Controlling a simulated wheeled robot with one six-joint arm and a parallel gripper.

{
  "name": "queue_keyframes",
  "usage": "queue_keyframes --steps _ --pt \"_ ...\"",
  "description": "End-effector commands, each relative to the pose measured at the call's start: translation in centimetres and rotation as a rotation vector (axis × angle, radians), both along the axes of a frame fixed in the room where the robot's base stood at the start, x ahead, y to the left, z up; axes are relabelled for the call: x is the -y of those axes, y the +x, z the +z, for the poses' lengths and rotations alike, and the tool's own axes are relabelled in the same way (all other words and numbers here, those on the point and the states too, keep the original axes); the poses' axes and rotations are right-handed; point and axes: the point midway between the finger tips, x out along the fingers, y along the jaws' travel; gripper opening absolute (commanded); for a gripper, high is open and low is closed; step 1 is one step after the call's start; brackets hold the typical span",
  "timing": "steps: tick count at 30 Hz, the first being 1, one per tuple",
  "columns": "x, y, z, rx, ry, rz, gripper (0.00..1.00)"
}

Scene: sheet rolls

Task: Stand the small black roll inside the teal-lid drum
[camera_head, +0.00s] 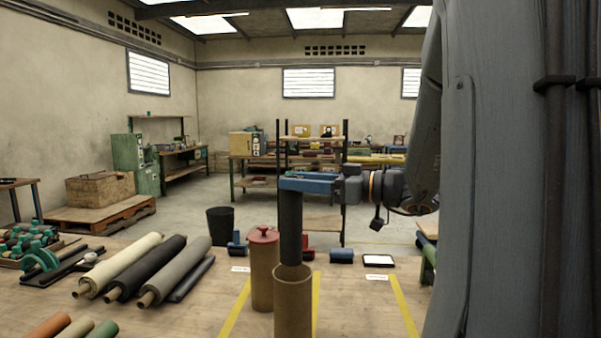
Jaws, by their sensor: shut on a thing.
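The small black roll (290,228) stands upright in the air. My gripper (292,183), with blue jaws reaching in from the right, is shut on its top end. The open brown drum (292,307) stands on the table directly below the roll, with no lid on it. The roll's lower end shows at the drum's mouth; I cannot tell whether it is just above the rim or slightly inside. No teal lid can be clearly made out near this drum.
A red-lidded brown drum (264,278) stands close at the left. Larger rolls (150,268) lie further left. A black bin (220,226), blue blocks (341,256) and a white-topped tray (379,261) are behind. The table right of the drum is clear.

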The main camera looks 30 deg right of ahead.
Motion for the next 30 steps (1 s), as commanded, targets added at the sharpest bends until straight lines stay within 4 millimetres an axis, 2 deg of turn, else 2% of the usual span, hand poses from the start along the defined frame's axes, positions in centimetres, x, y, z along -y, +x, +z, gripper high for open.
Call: queue_keyframes --steps 30 --pt "0.0 0.0 -5.7 0.002 -0.001 -0.001 0.06"
